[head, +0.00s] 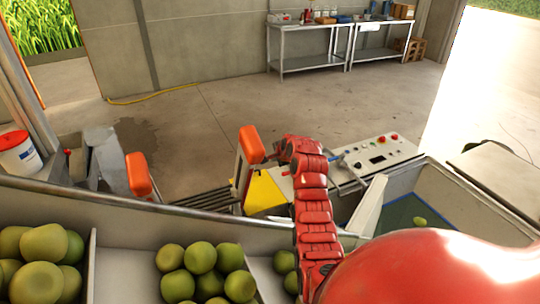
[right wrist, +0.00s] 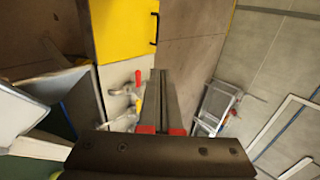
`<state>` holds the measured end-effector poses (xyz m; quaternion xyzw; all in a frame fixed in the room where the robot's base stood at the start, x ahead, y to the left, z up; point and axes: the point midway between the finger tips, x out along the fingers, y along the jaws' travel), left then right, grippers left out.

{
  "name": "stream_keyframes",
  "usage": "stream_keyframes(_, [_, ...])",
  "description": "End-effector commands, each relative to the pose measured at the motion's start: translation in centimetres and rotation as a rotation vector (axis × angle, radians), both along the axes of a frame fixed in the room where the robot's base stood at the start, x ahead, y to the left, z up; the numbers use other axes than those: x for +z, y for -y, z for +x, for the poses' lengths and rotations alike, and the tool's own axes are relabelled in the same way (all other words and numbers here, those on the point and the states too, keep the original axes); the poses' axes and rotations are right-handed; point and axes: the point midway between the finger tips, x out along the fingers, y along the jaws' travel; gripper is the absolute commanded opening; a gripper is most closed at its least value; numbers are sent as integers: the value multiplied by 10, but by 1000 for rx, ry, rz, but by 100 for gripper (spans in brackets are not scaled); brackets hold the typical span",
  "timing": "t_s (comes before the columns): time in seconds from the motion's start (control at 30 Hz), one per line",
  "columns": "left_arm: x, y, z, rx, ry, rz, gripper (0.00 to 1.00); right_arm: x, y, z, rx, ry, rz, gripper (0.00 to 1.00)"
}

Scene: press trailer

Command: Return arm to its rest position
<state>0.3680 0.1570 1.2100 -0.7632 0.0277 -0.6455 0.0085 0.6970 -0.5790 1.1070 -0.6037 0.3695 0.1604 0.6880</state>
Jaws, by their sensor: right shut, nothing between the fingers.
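My red right arm (head: 313,215) reaches from the lower right over the front wall of the fruit bins. Its far end is beside the yellow panel and to the left of the control panel (head: 375,158). My right gripper (right wrist: 157,75) shows clearly in the right wrist view. Its two grey fingers are together and hold nothing. In that view the fingers point past a pale panel with a red-tipped lever (right wrist: 138,80) and a yellow panel (right wrist: 126,32) with a black handle. In the head view the fingertips are hard to make out. My left gripper is not in view.
Bins with green fruits (head: 200,257) lie in front. Two orange-topped posts (head: 251,143) (head: 139,174) stand beyond the bin wall. A tub with a blue edge (head: 405,212) holds one green fruit at right. A metal table (head: 310,62) stands at the back; the concrete floor between is mostly clear.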

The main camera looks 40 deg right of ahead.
Motion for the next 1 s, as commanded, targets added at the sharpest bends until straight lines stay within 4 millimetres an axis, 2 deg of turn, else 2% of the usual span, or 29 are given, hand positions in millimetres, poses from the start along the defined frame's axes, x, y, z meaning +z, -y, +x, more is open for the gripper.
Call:
stream_keyframes(0.03, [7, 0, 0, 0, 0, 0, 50, 10, -2, -6, -1, 1, -1, 0])
stream_keyframes(0.13, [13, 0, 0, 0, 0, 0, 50, 23, -6, -18, -1, 3, -3, 0])
stream_keyframes(0.43, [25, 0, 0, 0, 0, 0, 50, 50, -15, -46, -1, 3, -2, 0])
stream_keyframes(1.0, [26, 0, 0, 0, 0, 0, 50, 54, -17, -52, 1, 1, -1, 0])
